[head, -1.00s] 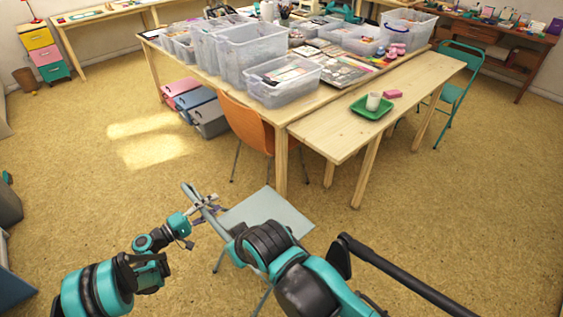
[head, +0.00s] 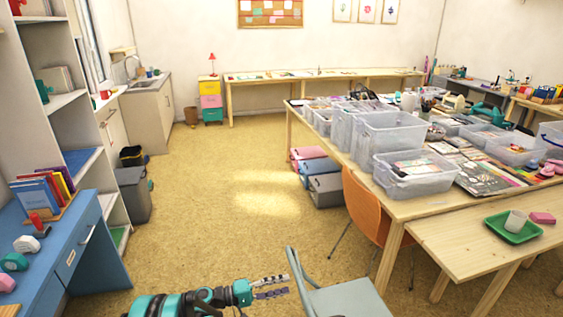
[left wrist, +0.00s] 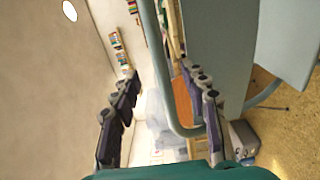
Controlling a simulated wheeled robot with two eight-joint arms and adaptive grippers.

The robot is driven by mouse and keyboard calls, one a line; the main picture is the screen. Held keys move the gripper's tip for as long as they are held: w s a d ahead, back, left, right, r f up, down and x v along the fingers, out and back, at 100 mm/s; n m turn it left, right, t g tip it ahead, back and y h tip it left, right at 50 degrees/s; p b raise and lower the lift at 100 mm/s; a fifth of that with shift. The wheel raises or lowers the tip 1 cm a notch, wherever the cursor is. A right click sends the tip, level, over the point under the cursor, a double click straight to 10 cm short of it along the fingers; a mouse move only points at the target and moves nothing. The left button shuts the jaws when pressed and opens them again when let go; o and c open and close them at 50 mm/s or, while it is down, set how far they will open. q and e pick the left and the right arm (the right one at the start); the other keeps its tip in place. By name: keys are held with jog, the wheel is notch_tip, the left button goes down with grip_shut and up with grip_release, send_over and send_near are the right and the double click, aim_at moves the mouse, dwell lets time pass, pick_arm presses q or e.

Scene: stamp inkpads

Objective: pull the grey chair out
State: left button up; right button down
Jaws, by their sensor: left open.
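The grey chair (head: 350,298) stands at the bottom of the head view, its back tube rising on the left and its seat cut off by the frame edge. My left gripper (head: 272,287) is just left of the chair back, fingers pointing at it. In the left wrist view the open fingers (left wrist: 160,75) stand on either side of the chair's back tube (left wrist: 158,70). The tube runs between them, and I cannot tell if either finger touches it. The chair seat (left wrist: 288,45) shows at the right there. My right gripper is out of view.
An orange chair (head: 364,212) stands at the wooden table (head: 398,222), which is loaded with plastic bins. Storage boxes (head: 322,187) sit under the table. A blue desk (head: 95,240) stands at the left. Open floor (head: 215,230) lies between the desk and the table.

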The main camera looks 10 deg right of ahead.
pick_arm(q)
jog(key=shift+w+r, duration=0.15)
jog(key=shift+r, duration=0.3)
jog(key=s+a+r+t+y, duration=0.2)
jog(key=s+a+r+y, duration=0.15)
jog(key=a+r, duration=0.3)
jog(key=s+a+r+t+y, duration=0.2)
jog(key=a+r+y, duration=0.3)
jog(key=r, duration=0.2)
jog(key=s+a+t+y, duration=0.2)
jog(key=s+a+y, duration=0.7)
jog(key=s+a, duration=1.1)
jog(key=shift+s+r+t, duration=0.3)
jog(key=shift+r, duration=0.05)
jog(key=shift+y, duration=0.25)
